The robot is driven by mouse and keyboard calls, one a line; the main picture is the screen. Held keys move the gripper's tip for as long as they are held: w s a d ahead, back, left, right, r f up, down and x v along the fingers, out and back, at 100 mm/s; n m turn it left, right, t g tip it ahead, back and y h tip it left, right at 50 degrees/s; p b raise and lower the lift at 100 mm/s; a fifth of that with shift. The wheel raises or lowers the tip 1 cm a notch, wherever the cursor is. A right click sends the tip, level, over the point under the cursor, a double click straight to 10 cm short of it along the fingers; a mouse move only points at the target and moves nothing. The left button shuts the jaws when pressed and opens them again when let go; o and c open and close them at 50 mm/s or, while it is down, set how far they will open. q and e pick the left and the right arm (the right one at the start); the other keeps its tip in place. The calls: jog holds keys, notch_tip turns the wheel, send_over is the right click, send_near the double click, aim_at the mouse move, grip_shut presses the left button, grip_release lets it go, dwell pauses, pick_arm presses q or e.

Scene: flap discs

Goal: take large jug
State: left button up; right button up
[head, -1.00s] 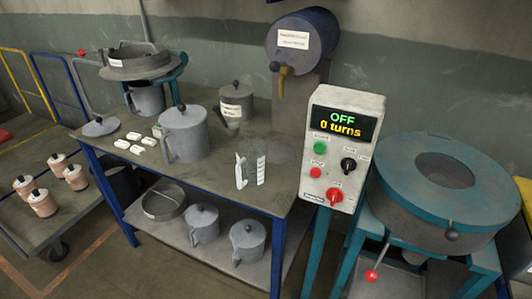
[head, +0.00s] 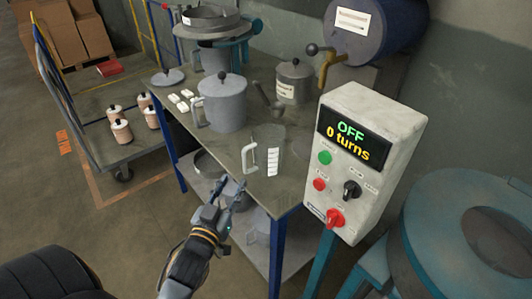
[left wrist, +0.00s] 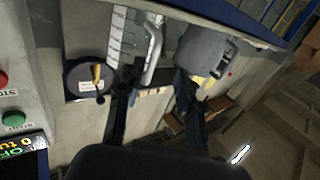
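A large grey lidded jug (head: 222,104) with a side handle stands upright on the worktable. In front of it stands a clear measuring jug (head: 268,150) with a white handle and white graduations. My left gripper (head: 226,190) is open and empty, at the table's front edge, below and left of the clear jug and apart from both jugs. In the left wrist view my gripper's fingers (left wrist: 156,80) are spread. Beyond them show the clear jug's white handle (left wrist: 153,48) and a grey jug (left wrist: 205,50). My right gripper is not in view.
A control box (head: 365,160) reading OFF, 0 turns, stands right of the table. A grey can (head: 295,82), white blocks (head: 181,102) and a loose lid (head: 167,78) share the tabletop. A cart (head: 95,145) carries several small containers at left.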

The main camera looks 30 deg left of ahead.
aim_at(244, 167)
pick_arm(q)
jog(key=w, duration=0.5)
jog(key=w+p, duration=0.1)
jog(key=w, duration=0.2)
jog(key=shift+a+r, duration=0.1)
jog(key=shift+a, duration=0.25)
jog(key=shift+s, duration=0.1)
grip_shut()
